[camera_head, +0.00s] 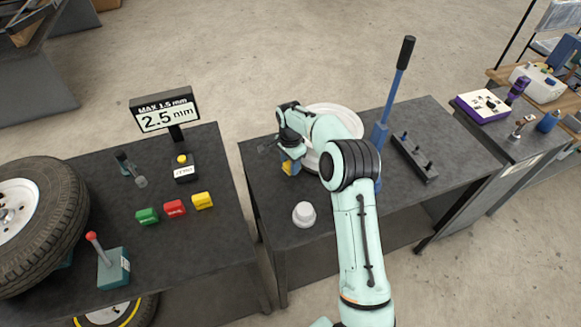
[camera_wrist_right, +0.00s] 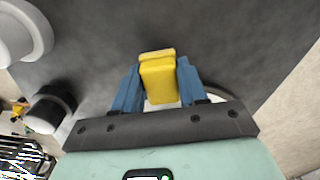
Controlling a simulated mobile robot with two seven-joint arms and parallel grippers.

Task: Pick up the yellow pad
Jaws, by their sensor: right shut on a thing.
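The yellow pad (camera_head: 287,168) is at the left side of the right-hand dark table, largely covered by my right gripper (camera_head: 292,166) in the head view. In the right wrist view the yellow pad (camera_wrist_right: 158,80) sits between the two blue fingers of my right gripper (camera_wrist_right: 159,82), which are shut on it from both sides. I cannot tell whether the pad touches the tabletop or is lifted. My left gripper is not in view.
On the left table (camera_head: 110,205) stand a green block (camera_head: 147,216), a red block (camera_head: 174,208), another yellow block (camera_head: 202,201), a display sign (camera_head: 165,112) and a tire (camera_head: 50,225). A white knob (camera_head: 304,214) and a blue lever (camera_head: 390,95) stand on the right-hand table.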

